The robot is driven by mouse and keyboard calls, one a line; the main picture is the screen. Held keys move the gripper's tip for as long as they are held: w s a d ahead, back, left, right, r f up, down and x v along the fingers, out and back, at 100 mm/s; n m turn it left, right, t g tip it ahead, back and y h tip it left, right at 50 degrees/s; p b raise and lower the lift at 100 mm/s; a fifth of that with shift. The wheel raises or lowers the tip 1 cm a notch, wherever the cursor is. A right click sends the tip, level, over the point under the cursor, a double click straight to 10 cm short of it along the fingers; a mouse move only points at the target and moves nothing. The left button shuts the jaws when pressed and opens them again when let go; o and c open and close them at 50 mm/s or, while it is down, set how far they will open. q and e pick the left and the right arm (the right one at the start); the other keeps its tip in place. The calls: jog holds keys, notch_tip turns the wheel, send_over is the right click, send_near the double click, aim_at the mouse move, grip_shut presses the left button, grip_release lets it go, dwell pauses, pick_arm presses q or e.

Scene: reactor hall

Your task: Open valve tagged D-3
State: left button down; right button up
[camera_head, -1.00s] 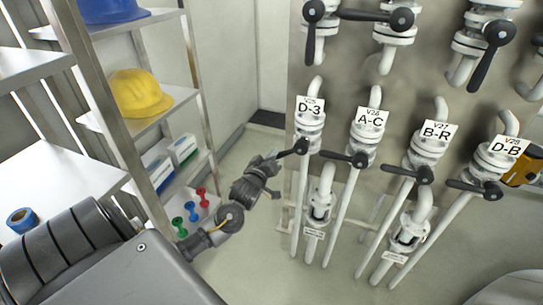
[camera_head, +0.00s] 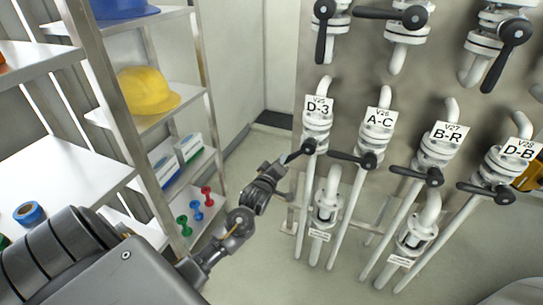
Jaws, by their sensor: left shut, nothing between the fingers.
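The valve tagged D-3 (camera_head: 317,126) is the leftmost of the tagged row on the panel. Its white tag (camera_head: 318,107) hangs above the white flanged body. Its black lever (camera_head: 297,153) points left and slightly down from the pipe. My left gripper (camera_head: 277,172) is shut, with nothing seen between its fingers. It is just below and left of the lever's free end. I cannot tell whether it touches the lever. My right gripper is out of view.
Valve A-C (camera_head: 374,139) is close on the right, its black lever pointing left toward D-3's pipe. Valves B-R (camera_head: 441,155) and D-B (camera_head: 508,164) follow. A metal shelf (camera_head: 150,117) with a yellow helmet (camera_head: 147,90) stands left.

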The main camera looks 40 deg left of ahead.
pick_arm(q)
jog(key=w+d+f+n, duration=0.1)
jog(key=d+f+n, duration=0.2)
jog(key=d+n, duration=0.2)
jog(key=shift+w+d+f+n+h, duration=0.3)
jog(key=shift+d+f+n, duration=0.1)
jog(key=shift+n, duration=0.6)
jog(key=shift+a, duration=0.1)
jog(key=s+a, duration=0.1)
jog(key=s, duration=1)
jog(key=shift+s+a, duration=0.25)
